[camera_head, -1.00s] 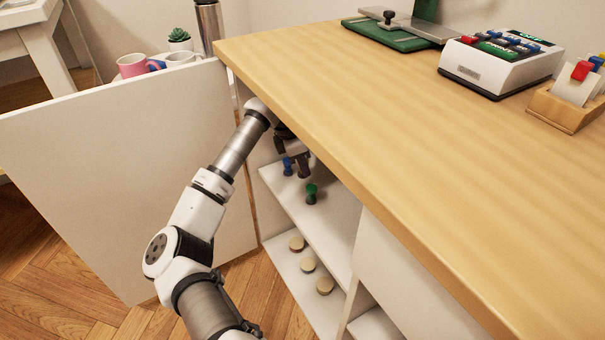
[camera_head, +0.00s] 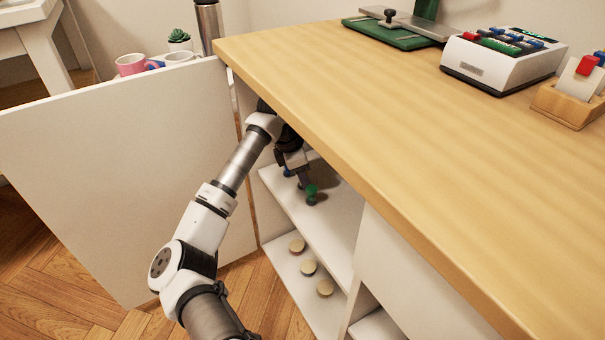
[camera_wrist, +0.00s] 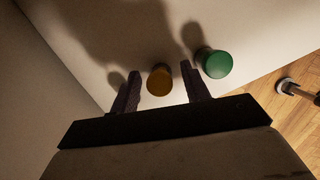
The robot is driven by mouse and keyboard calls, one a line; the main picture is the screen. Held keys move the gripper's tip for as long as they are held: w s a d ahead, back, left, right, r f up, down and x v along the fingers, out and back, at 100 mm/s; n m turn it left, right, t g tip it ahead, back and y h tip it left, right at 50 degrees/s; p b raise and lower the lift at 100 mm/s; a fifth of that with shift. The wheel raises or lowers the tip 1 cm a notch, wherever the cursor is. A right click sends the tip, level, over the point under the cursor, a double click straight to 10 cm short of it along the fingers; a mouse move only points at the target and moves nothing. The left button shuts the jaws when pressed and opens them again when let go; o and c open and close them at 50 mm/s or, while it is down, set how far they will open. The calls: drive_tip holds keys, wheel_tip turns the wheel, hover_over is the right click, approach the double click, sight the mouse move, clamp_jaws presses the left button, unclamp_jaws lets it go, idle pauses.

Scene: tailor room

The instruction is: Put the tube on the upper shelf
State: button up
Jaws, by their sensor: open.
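My gripper (camera_wrist: 160,68) is open above the upper shelf (camera_wrist: 235,18). In the wrist view, a small upright piece with an orange-yellow round top (camera_wrist: 159,80) stands between its two fingers, with gaps visible on both sides. It may be the tube; its lower part is hard to see. A green-topped piece (camera_wrist: 215,63) stands just right of the right finger. In the head view, my gripper (camera_head: 304,181) reaches under the counter to the upper shelf (camera_head: 325,232). The green piece (camera_head: 311,194) shows beside it, a blue piece (camera_head: 288,172) is partly hidden behind it, and the orange-yellow piece is hidden.
The countertop (camera_head: 400,120) overhangs the shelves closely above my arm. An open white door (camera_head: 120,180) stands at the left. Several round tan-topped pieces (camera_head: 309,268) stand on the lower shelf (camera_head: 290,291). The front part of the upper shelf is clear.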

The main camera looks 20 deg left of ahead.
sight(297, 187)
drive_tip(key=shift+r, duration=0.1)
drive_tip(key=p+v, duration=0.2)
drive_tip(key=v, duration=0.3)
drive_tip(key=shift+a+r, duration=0.1)
drive_tip(key=shift+r, duration=0.1)
drive_tip(key=s+a+p, duration=0.1)
drive_tip(key=s+a, duration=0.4)
drive_tip(key=a, duration=0.5)
drive_tip(key=shift+s+a, duration=0.25)
drive_tip(key=shift+a, duration=0.05)
drive_tip(key=shift+s+f, duration=0.1)
drive_tip(key=shift+f, duration=0.05)
